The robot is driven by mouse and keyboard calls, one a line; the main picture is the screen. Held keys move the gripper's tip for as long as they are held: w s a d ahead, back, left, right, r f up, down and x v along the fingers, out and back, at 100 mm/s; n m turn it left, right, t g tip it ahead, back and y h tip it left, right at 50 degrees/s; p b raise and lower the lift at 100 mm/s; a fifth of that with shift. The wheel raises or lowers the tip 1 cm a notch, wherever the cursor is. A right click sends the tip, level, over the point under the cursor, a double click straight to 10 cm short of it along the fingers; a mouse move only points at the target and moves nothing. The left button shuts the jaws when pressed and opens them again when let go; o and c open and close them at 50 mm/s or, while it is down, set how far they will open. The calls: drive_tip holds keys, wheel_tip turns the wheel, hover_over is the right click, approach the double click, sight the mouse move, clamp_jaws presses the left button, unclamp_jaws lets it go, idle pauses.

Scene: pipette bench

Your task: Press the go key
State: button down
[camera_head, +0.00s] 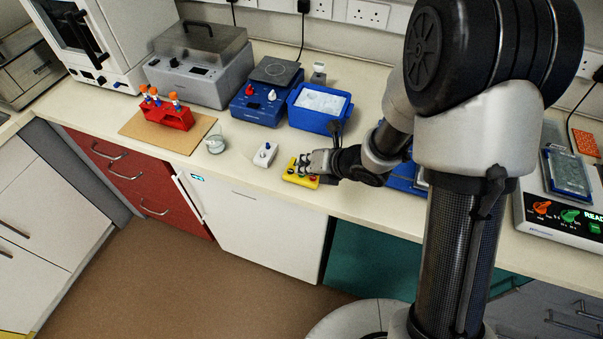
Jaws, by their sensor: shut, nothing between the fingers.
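A yellow box (299,180) with several small coloured keys lies near the front edge of the bench. No key lettering can be read at this size, so I cannot tell which is the go key. My gripper (306,164) is shut and empty, with its fingertips over the back part of the yellow box. It hides some of the box's top. I cannot tell whether the fingertips touch a key.
A small white block with a knob (265,155) and a glass beaker (215,142) stand left of the box. A blue ice tub (317,118) is behind. A red rack (168,118) stands on a board. A white instrument with a green display (562,222) sits at the right.

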idle(0.3)
drive_tip(key=shift+r+p, duration=0.3)
drive_tip(key=shift+r, duration=0.35)
wheel_tip(320, 180, up, 6)
drive_tip(key=p, duration=0.4)
idle(0.8)
